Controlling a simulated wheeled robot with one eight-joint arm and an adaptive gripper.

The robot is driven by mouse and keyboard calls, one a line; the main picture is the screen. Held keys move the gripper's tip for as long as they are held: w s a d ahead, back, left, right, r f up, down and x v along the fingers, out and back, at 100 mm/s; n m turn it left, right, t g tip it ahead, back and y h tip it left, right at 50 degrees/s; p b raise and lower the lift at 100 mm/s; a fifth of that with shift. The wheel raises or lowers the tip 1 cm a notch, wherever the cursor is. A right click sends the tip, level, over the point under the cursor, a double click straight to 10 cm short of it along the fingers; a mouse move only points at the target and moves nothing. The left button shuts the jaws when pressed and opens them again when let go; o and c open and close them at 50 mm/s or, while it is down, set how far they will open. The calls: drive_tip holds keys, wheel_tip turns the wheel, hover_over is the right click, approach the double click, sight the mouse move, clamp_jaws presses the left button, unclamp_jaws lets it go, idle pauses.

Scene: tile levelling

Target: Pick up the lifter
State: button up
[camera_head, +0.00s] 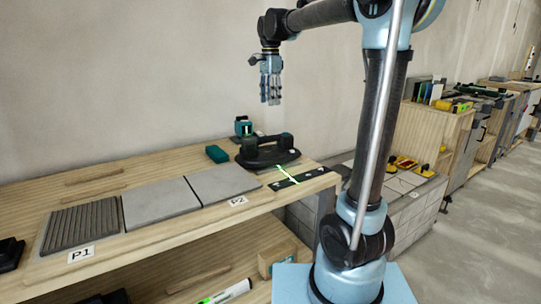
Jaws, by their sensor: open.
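The lifter (267,153) appears to be the black device with a raised handle, standing on the wooden workbench (165,240) near its right end. It is just behind and right of a grey tile. My gripper (271,103) hangs above the bench in front of the wall, fingers pointing down. It is open and empty. In the picture it is above the lifter, with a clear gap between them.
A ribbed grey tile (82,226) by the P1 label and two flat grey tiles (160,203) (223,183) lie on the bench. A teal box (217,154) and a teal-black device (243,126) stand behind. A dark strip (300,179) with a green line lies right of the lifter.

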sight(270, 139)
drive_tip(key=f, duration=1.7)
drive_tip(key=shift+w+a+f, duration=0.1)
drive_tip(key=shift+w+f, duration=0.1)
drive_tip(key=shift+w, duration=0.05)
drive_tip(key=shift+f, duration=0.2)
idle(0.3)
clamp_jaws()
